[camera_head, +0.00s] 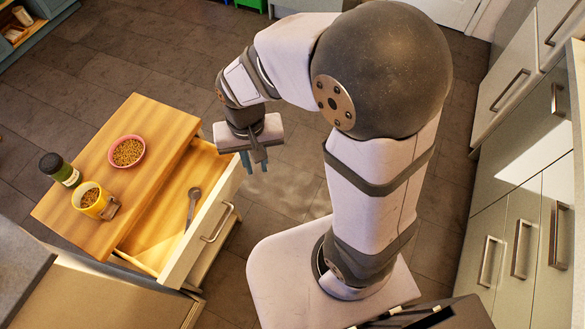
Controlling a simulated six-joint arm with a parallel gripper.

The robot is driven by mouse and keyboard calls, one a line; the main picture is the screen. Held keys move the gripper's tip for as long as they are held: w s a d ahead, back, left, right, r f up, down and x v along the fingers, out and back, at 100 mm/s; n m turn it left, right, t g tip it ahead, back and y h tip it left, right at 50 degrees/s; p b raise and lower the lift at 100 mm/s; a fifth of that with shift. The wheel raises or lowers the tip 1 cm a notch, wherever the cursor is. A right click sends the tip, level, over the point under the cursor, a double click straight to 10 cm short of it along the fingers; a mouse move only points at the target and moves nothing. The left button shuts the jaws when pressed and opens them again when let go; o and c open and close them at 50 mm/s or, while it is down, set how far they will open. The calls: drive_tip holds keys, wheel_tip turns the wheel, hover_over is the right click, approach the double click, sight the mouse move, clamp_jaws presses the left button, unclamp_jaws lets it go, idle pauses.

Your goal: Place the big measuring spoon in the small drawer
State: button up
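A grey metal measuring spoon (193,205) lies inside the open small drawer (165,225) of the wooden-topped cabinet. Its round bowl points to the back and its handle runs toward the drawer front. No second spoon shows for comparing size. The drawer is pulled out toward my arm, with its pale front and metal handle (217,222) facing right. My gripper (255,164) points down, just beyond the drawer front, to the right of the spoon and apart from it. Its bluish fingertips show a gap and nothing is seen between them.
On the wooden top (103,155) stand a pink bowl of grains (128,152), a dark green jar (61,171) and a yellow cup (92,199). A grey counter (35,262) is at the lower left. Cabinets (515,190) line the right. Tiled floor lies clear behind.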

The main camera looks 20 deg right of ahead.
drive_tip(key=s+d+n, duration=0.1)
drive_tip(key=s+d, duration=0.5)
drive_tip(key=d, duration=0.3)
drive_tip(key=shift+r+n, duration=0.15)
drive_tip(key=shift+n, duration=0.25)
idle(0.5)
